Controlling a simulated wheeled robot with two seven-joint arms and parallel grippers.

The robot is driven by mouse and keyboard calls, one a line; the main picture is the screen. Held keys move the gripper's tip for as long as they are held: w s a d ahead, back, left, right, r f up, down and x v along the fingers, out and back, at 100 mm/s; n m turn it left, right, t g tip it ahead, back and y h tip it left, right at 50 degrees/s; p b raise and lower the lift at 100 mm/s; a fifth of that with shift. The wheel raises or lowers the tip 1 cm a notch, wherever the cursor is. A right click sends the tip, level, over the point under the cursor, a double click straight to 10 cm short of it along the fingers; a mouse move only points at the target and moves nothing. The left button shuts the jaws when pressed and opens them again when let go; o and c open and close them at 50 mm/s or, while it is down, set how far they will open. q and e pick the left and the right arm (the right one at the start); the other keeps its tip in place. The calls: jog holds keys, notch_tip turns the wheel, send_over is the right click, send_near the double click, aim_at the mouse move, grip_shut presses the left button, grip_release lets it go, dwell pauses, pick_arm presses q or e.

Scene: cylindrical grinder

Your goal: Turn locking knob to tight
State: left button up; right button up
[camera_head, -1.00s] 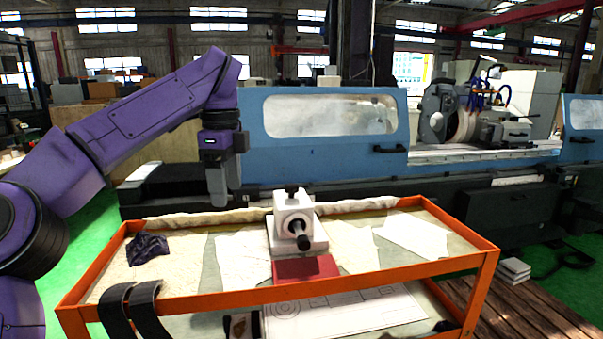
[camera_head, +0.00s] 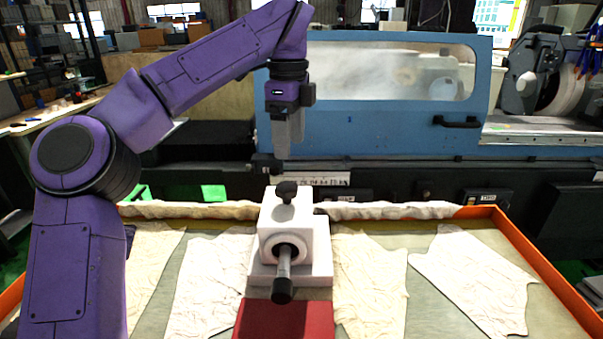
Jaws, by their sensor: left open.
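A white block-shaped fixture (camera_head: 316,235) stands on the cart near the middle of the head view. A black locking knob (camera_head: 286,191) sits on its top. A grey shaft with a black end (camera_head: 283,275) sticks out of its round front opening toward me. My left gripper (camera_head: 289,150) hangs pointing down, open and empty, above the knob and apart from it in the picture. Its fingers are seen edge-on. My right gripper is not in view.
The orange-rimmed cart (camera_head: 535,262) holds crumpled pale cloths (camera_head: 475,275) and a red block (camera_head: 285,322) in front of the fixture. The blue grinder cover (camera_head: 390,125) with its window and black handle (camera_head: 457,122) stands close behind.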

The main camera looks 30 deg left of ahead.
pick_arm(q)
send_over(286, 186)
jog(key=s, duration=0.2)
notch_tip(286, 186, down, 5)
jog(key=shift+w+a+f+b, duration=0.1)
jog(key=shift+b, duration=0.3)
jog(key=w+f, duration=0.1)
jog(key=f, duration=0.1)
jog(key=w+f, duration=0.1)
jog(key=shift+w+f, duration=0.35)
jog(key=shift+f, duration=0.05)
jog(key=shift+s+r, duration=0.25)
jog(key=shift+s, duration=0.35)
jog(key=shift+c, duration=0.4)
jog(key=c, duration=0.5)
jog(key=shift+w+f, duration=0.1)
jog(key=shift+w, duration=0.05)
jog(key=c, duration=0.5)
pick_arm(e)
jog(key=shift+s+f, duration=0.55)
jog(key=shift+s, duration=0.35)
